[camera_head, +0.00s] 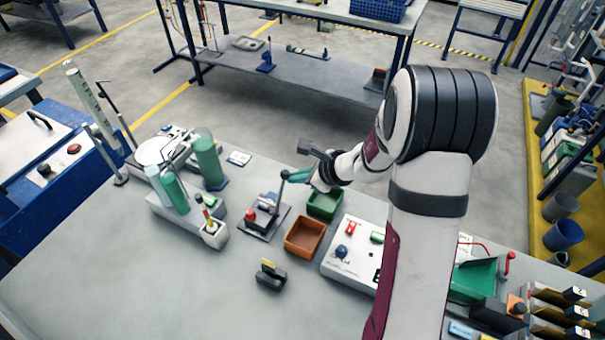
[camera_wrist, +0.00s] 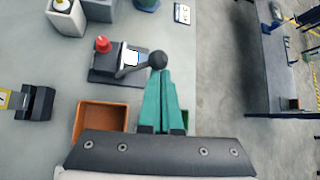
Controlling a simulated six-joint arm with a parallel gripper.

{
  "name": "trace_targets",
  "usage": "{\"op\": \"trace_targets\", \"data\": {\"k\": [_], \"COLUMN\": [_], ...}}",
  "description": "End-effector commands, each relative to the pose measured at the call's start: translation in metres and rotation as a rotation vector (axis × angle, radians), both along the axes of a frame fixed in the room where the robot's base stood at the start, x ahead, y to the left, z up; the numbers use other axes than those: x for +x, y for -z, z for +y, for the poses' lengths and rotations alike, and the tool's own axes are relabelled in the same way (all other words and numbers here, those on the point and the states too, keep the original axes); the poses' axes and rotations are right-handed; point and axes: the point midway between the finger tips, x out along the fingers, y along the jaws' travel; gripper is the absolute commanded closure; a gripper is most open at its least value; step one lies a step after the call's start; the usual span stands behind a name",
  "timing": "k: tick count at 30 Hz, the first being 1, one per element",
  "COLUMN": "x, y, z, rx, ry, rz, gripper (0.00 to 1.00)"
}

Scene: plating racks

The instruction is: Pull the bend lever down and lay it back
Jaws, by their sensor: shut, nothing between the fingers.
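The bend lever (camera_head: 278,192) stands up from a small dark bench fixture (camera_head: 262,222) with a red knob, and ends in a black ball. In the wrist view the lever (camera_wrist: 132,70) points toward me, its ball (camera_wrist: 157,60) just beyond my fingertips. My gripper (camera_head: 289,178) has teal fingers that are shut together and empty. In the wrist view the fingertips (camera_wrist: 160,74) are right beside the ball. I cannot tell whether they touch it. The fixture's base lies below and to the left of my gripper in the head view.
An orange bin (camera_head: 305,237) and a green bin (camera_head: 324,203) sit close to the fixture, below my arm. A white control panel (camera_head: 345,262) is to the right. Green cylinders (camera_head: 207,160) stand on the left. A small black block (camera_head: 270,275) lies in front. The front-left bench is clear.

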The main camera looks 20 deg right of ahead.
Motion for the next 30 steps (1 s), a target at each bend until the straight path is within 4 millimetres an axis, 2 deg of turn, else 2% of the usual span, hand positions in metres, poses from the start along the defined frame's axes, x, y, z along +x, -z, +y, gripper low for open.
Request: {"op": "trace_targets", "data": {"k": [9,15,30], "x": [-0.021,-0.033,-0.044], "y": [-0.012,-0.014,-0.014], "z": [0.022,0.033,0.044], "rx": [0.001,-0.089,-0.193], "ry": [-0.001,0.001,0.0], "rz": [-0.002,-0.089,-0.194], "gripper": [1.0,1.0,1.0]}}
